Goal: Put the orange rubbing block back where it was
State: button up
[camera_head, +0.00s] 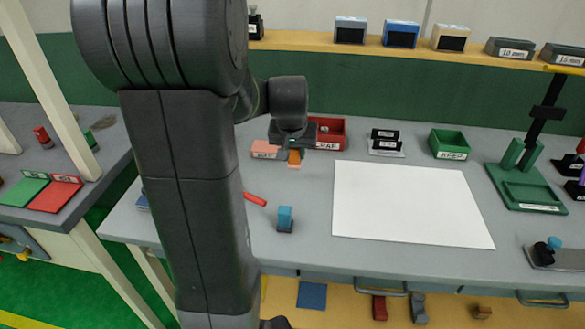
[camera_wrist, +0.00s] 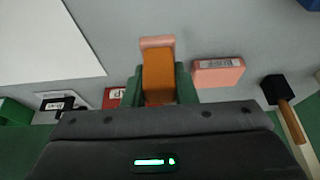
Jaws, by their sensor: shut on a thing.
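The orange rubbing block (camera_wrist: 158,78) is between the green fingers of my gripper (camera_wrist: 158,88), with a pale pink end (camera_wrist: 157,42) sticking out past the fingertips. In the head view the orange block (camera_head: 294,157) shows just below my gripper (camera_head: 294,150), above the rear part of the grey bench. My gripper is shut on it. A pink labelled block (camera_head: 265,150) lies close by to the left; it also shows in the wrist view (camera_wrist: 218,72). I cannot tell whether the orange block touches the bench.
A red labelled tray (camera_head: 329,132) stands right behind my gripper. A white sheet (camera_head: 410,203) covers the bench to the right. A blue-handled stamp (camera_head: 285,217) and a red stick (camera_head: 255,198) lie in front. A green labelled tray (camera_head: 449,143) stands farther right.

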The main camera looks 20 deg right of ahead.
aim_at(294, 165)
jog(key=shift+f, duration=2.7)
jog(key=shift+f+b, duration=0.25)
jog(key=shift+b, duration=0.05)
jog(key=o, duration=1)
jog(key=shift+r, duration=0.1)
jog(key=shift+r, duration=0.5)
jog(key=p+v, duration=0.1)
jog(key=v, duration=1)
jog(key=shift+s+a+r, duration=0.1)
jog(key=shift+r, duration=0.05)
